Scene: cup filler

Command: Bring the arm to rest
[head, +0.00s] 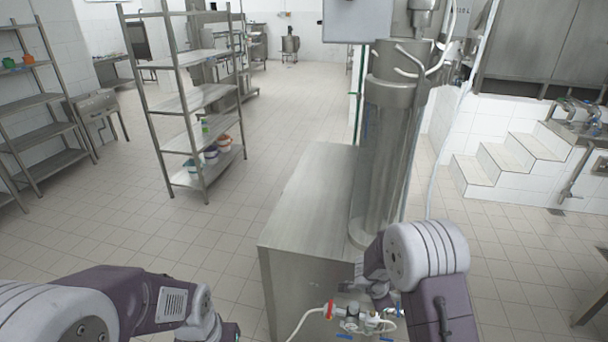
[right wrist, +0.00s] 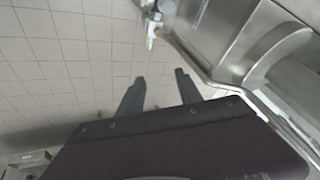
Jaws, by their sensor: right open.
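My right arm (head: 425,255) reaches in from the lower right in the head view, with its wrist in front of the steel filler machine (head: 384,150). In the right wrist view my right gripper (right wrist: 160,76) is open, its two dark fingers apart with only tiled floor behind the gap. It holds nothing. My left arm (head: 130,300) comes in from the lower left in the head view; its gripper lies past the bottom edge.
A valve assembly with red and blue parts (head: 355,318) sits low in front of the machine, close to my right wrist. A steel cabinet (head: 305,210) stands beside the machine. Shelving (head: 190,98) is at the left, white steps (head: 500,160) at the right. Open floor lies left of the cabinet.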

